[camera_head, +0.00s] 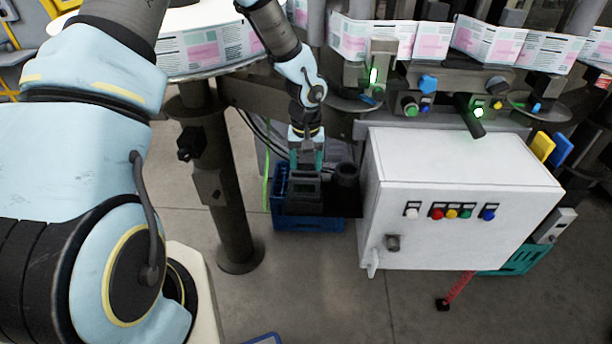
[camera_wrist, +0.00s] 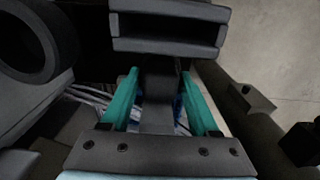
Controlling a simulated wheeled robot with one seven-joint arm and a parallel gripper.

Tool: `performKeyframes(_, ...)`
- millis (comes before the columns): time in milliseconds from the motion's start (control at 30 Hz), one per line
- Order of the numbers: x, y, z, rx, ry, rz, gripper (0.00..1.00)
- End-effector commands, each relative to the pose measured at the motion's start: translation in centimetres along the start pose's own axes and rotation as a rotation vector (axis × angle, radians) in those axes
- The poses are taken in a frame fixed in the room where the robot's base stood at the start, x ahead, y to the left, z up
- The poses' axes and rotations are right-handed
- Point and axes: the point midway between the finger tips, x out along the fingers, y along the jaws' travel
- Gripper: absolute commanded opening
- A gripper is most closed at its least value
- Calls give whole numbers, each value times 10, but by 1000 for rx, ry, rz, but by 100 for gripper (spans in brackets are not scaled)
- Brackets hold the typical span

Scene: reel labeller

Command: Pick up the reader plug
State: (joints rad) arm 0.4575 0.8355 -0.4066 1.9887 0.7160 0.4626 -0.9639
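My gripper (camera_head: 306,163) points down beside the left end of the white control cabinet, above a blue crate. In the wrist view its two teal fingers (camera_wrist: 160,76) stand wide apart, one on each side of a dark grey upright piece (camera_wrist: 160,95). Narrow gaps show between the fingers and this piece, so the gripper looks open around it. The dark piece may be the reader plug, but its shape does not show clearly enough to tell. A dark slotted block (camera_wrist: 168,32) lies just beyond the fingertips; a dark block also shows under the gripper in the head view (camera_head: 305,190).
The white cabinet (camera_head: 460,170) with coloured buttons stands close on the right. A dark post (camera_head: 215,185) stands on the left. A dark round cup (camera_head: 347,174) is beside the gripper. The blue crate (camera_head: 308,224) is below, and a green cable (camera_head: 267,180) hangs nearby.

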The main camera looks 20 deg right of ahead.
Motion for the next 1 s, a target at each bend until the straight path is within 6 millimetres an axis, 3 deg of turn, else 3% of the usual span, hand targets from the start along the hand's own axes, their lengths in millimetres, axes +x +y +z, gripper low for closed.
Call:
performKeyframes(67,0,0,0,0,0,0,51)
performKeyframes(500,0,0,0,0,0,0,2)
performKeyframes(833,-1,0,0,0,1,0,0)
performKeyframes(1000,-18,0,-1,-1,4,0,0)
